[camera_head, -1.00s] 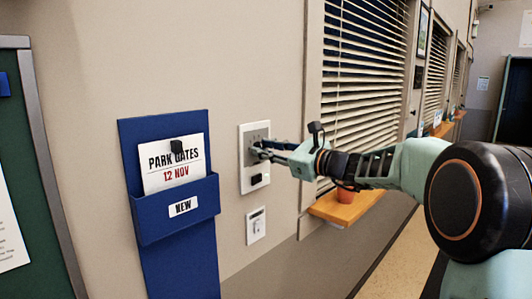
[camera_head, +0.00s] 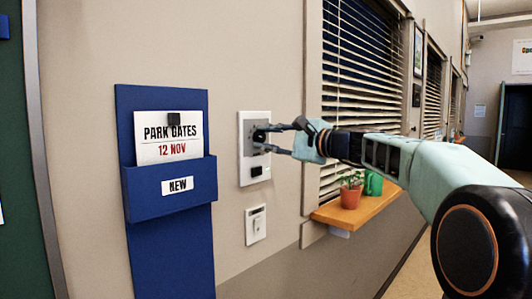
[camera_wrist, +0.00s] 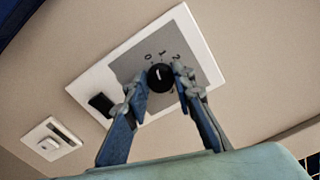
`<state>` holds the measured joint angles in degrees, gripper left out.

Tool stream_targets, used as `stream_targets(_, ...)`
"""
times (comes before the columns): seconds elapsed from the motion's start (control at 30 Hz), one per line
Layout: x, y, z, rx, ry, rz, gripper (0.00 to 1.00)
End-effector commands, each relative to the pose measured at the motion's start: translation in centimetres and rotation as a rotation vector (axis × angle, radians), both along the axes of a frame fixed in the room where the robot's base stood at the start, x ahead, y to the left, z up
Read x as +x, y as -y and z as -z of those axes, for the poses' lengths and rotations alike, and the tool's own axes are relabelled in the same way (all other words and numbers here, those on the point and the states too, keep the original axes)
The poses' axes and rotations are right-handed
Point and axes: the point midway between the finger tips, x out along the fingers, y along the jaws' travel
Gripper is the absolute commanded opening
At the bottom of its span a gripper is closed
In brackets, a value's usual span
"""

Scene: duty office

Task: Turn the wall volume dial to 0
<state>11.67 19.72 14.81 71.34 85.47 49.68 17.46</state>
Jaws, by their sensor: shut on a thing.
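The volume dial (camera_wrist: 160,77) is a small round black knob with a white pointer line, on a grey panel in a white wall plate (camera_head: 244,178). The numerals 0, 1 and 2 show above it in the wrist view. The pointer line is directed up toward the numerals, near 1; its exact setting is hard to tell. My gripper (camera_wrist: 159,80) is shut on the dial, one finger on each side. In the head view my gripper (camera_head: 262,140) reaches the plate from the right, and the fingers partly cover the dial.
A black rectangular piece (camera_wrist: 101,104) sits on the same plate. A smaller white switch plate (camera_head: 256,225) is below. A blue wall pocket (camera_head: 170,195) hangs to the left. A wooden sill (camera_head: 345,215) with a potted plant (camera_head: 350,192) and a green mug (camera_head: 373,183) juts out at right.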

Motion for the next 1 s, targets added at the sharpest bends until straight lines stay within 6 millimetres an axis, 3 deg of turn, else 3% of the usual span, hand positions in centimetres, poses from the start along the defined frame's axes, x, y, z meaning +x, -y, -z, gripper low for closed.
stream_targets(0.4, -0.01, -0.01, 0.34, -0.161, 0.207, -0.001, 0.00)
stream_targets(1.0, 0.00, -0.01, 0.15, -0.206, 0.262, 0.000, 0.00)
